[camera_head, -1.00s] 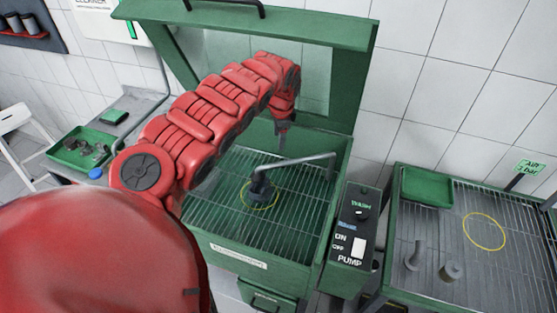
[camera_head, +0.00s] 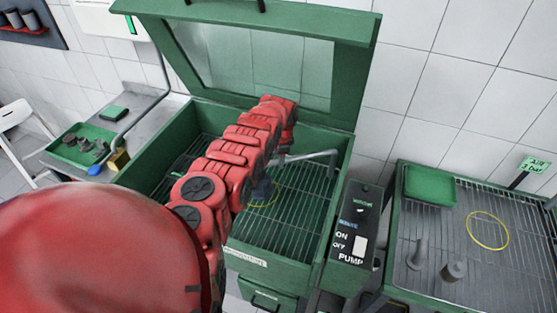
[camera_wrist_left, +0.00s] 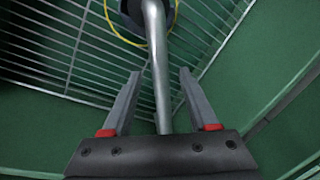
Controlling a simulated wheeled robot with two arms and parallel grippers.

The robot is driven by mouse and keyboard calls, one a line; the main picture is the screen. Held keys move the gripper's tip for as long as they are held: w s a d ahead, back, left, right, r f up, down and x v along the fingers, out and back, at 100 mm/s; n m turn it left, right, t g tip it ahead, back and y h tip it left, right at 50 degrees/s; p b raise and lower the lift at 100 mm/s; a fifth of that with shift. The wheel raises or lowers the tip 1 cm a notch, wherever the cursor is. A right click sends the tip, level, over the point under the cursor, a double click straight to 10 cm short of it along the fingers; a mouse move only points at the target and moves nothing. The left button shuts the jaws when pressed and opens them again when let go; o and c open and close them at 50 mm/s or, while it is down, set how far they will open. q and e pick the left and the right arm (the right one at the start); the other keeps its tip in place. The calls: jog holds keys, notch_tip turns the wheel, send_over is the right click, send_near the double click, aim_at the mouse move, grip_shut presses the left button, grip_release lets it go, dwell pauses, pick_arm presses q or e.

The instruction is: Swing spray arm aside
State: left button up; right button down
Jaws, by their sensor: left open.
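The spray arm (camera_head: 312,156) is a thin grey metal pipe inside the green washer cabinet (camera_head: 338,205). It rises from a dark round base and reaches toward the right rear; my left arm hides part of the base. In the left wrist view the pipe (camera_wrist_left: 158,62) runs lengthwise between the two fingers of my left gripper (camera_wrist_left: 158,85), with a gap on each side. The left gripper is open around the pipe and not pressing on it. In the head view my red left arm hides most of this gripper. My right gripper is not in view.
The washer lid (camera_head: 362,75) stands open behind. A pump switch box (camera_head: 352,232) is on the cabinet's right front. A drying rack (camera_head: 500,285) with a green tray (camera_head: 430,186) and grey parts stands at right. Another green tray (camera_head: 62,158) with small parts is at left.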

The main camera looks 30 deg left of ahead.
pick_arm(q)
jog(key=shift+a+f, duration=0.2)
jog(key=shift+f, duration=0.45)
jog(key=shift+c, duration=0.2)
grip_shut()
dwell(0.9)
